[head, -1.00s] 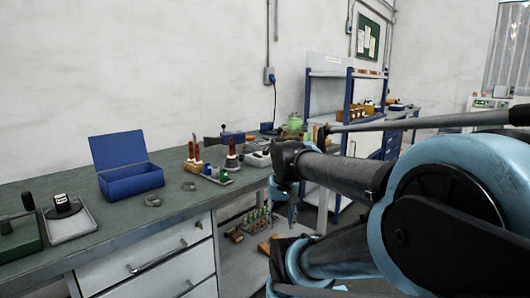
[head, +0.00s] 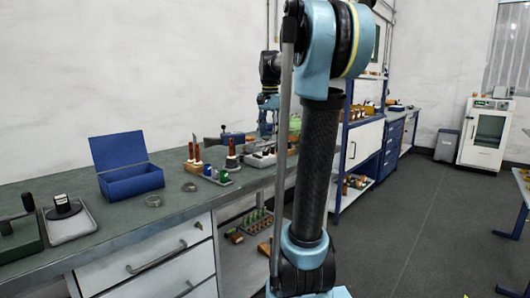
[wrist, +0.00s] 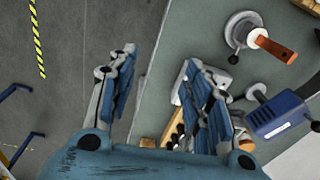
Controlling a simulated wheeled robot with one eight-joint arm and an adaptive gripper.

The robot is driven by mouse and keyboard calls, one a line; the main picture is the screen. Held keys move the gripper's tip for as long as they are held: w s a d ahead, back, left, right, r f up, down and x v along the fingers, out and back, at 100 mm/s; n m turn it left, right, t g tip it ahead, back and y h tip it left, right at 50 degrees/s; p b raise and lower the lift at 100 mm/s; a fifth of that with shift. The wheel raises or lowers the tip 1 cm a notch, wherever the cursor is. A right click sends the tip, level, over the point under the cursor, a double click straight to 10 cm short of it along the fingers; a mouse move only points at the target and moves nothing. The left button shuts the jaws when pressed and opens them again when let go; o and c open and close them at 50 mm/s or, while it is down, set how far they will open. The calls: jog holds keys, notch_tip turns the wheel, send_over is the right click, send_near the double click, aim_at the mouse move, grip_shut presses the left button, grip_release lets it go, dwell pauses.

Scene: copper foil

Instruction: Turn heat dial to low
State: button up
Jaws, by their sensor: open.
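I cannot make out a heat dial for certain in either view. In the wrist view, a blue box-shaped device (wrist: 280,113) with small dark knobs or levers lies on the bench at the right. A round grey metal piece (wrist: 240,32) with an orange-brown handle is above it in that picture. My gripper (wrist: 160,85) is open, its blue fingers spread apart with nothing between them, over the bench edge. In the head view, my gripper (head: 267,104) hangs above the far part of the bench, partly hidden behind my arm.
The grey-green workbench (head: 110,225) holds an open blue box (head: 133,182), a tray with small bottles (head: 222,176) and other tools. A blue shelf unit (head: 362,145) stands behind my arm. A white cabinet oven (head: 487,133) stands far right. The floor (head: 410,230) at the right is clear.

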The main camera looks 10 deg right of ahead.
jog(key=w+d+r+m, duration=0.1)
jog(key=w+r+m, duration=0.2)
jog(key=w, duration=0.6)
jog(key=w+d+r+m, duration=0.1)
jog(key=w+r+m, duration=0.1)
jog(key=w, duration=0.6)
send_near(265, 153)
jog(key=shift+g, duration=0.4)
jog(key=f, duration=0.2)
jog(key=w+f, duration=0.1)
jog(key=f, duration=0.2)
jog(key=w+f, duration=0.1)
jog(key=f, duration=0.2)
jog(key=shift+d+f, duration=0.15)
jog(key=shift+d, duration=0.1)
grip_shut()
